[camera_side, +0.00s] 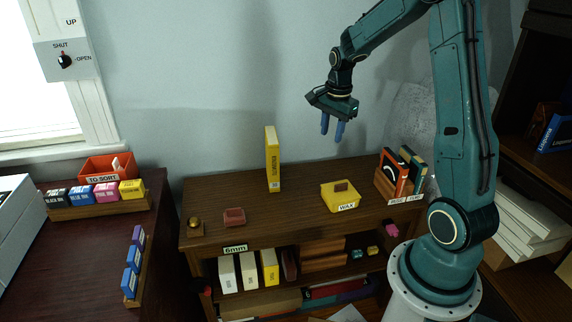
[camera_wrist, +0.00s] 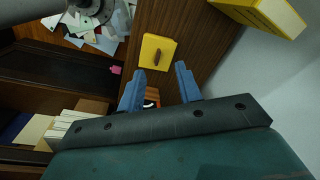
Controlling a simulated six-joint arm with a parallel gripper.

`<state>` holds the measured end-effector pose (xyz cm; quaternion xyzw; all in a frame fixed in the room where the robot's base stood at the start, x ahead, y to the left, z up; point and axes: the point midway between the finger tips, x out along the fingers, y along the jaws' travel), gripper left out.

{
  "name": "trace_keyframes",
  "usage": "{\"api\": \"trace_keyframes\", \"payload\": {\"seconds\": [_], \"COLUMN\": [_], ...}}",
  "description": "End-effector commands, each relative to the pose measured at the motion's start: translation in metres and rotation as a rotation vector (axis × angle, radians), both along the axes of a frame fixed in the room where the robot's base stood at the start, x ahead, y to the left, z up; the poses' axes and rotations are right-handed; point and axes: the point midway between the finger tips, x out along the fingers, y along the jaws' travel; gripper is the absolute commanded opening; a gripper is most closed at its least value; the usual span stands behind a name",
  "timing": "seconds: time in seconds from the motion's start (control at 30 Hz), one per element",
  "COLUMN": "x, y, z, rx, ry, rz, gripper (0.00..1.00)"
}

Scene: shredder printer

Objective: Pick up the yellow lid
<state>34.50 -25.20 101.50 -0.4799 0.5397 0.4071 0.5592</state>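The yellow lid (camera_side: 333,190) sits on a yellow box labelled WAX (camera_side: 346,206) on top of the wooden shelf unit. It has a small brown handle (camera_side: 341,186). In the wrist view the lid (camera_wrist: 150,62) shows from above as a yellow square, with its handle (camera_wrist: 157,57) beyond my fingertips. My gripper (camera_side: 332,128) hangs in the air well above the lid, with its blue fingers pointing down. The fingers (camera_wrist: 160,70) are apart with nothing between them.
A tall yellow box (camera_side: 272,160) stands upright left of the lid; it also shows in the wrist view (camera_wrist: 265,14). A wooden holder (camera_side: 388,187) with books stands to the right. A small reddish dish (camera_side: 234,217) lies further left. The shelf top between them is clear.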

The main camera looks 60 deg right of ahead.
Motion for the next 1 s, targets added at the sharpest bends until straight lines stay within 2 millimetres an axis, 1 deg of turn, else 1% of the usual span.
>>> {"api": "trace_keyframes", "payload": {"seconds": [0.03, 0.2, 0.3, 0.4, 0.5, 0.6, 0.83, 1.0], "x": [-0.001, -0.007, -0.012, -0.016, -0.019, -0.020, -0.020, -0.020], "y": [-0.013, -0.049, -0.066, -0.077, -0.084, -0.087, -0.087, -0.086], "z": [-0.013, -0.051, -0.070, -0.085, -0.093, -0.096, -0.099, -0.113], "rx": [0.013, 0.048, 0.064, 0.075, 0.080, 0.082, 0.084, 0.084], "ry": [0.012, 0.040, 0.052, 0.062, 0.067, 0.069, 0.069, 0.071], "rz": [-0.061, -0.262, -0.361, -0.433, -0.476, -0.493, -0.495, -0.494], "gripper": [0.35, 0.35, 0.35, 0.35, 0.35, 0.35, 0.35, 0.35]}}
